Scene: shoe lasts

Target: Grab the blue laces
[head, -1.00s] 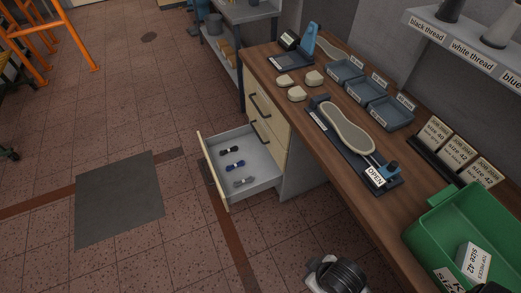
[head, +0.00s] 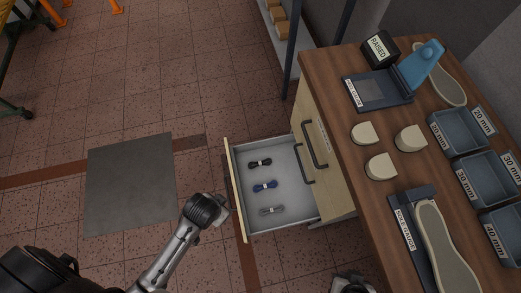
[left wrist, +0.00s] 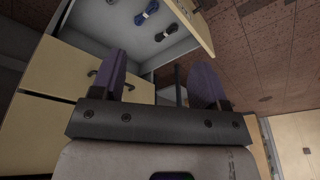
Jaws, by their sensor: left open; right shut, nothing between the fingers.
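The blue laces (head: 265,186) lie as a small bundle with a pale band in the open drawer (head: 239,205), between the black laces (head: 260,162) and the grey laces (head: 271,210). The left wrist view also shows the blue laces (left wrist: 147,13) near its top edge, beyond my fingers. My left gripper (left wrist: 160,65) is open and empty, its purple fingers apart. In the head view my left arm ends just outside the drawer front, with the fingertips not clear. My right gripper (head: 350,284) shows partly at the bottom edge, below the drawer, shut and empty.
The workbench (head: 325,95) stands right of the drawer, with heel pieces (head: 381,167), a sole gauge (head: 408,230) and blue bins (head: 486,170) on it. A grey floor mat (head: 130,183) lies at left. Floor left of the drawer is free.

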